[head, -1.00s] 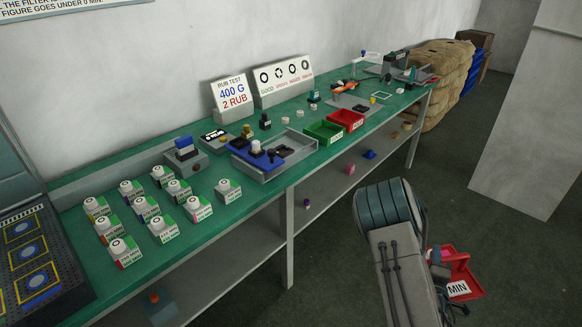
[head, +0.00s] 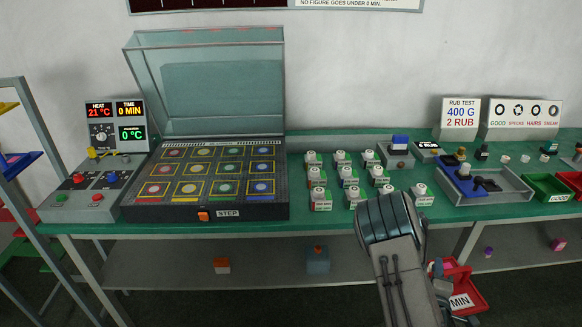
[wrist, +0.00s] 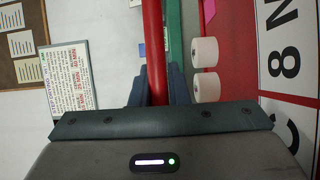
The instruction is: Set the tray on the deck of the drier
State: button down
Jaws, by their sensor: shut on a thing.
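The drier (head: 205,207) stands at the left of the bench in the head view. Its dark deck (head: 182,214) carries rows of coloured, outlined squares, and its clear lid (head: 208,85) is raised. The red tray (head: 468,294), with a white label ending in MIN, shows low and right beyond my arm, partly hidden by it. In the wrist view my gripper (wrist: 157,92) is shut on the tray's red handle bar (wrist: 154,45). The red tray floor (wrist: 232,60) is to the right there, with two white cylinders (wrist: 205,70) and large labels.
A control box (head: 95,190) with readouts stands left of the drier. Small bottles (head: 320,200) crowd the bench to its right, then a grey tray fixture (head: 490,190) and a green bin (head: 545,188). A rack (head: 22,160) is at far left.

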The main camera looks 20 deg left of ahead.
aim_at(199, 180)
jog(key=u, duration=1.45)
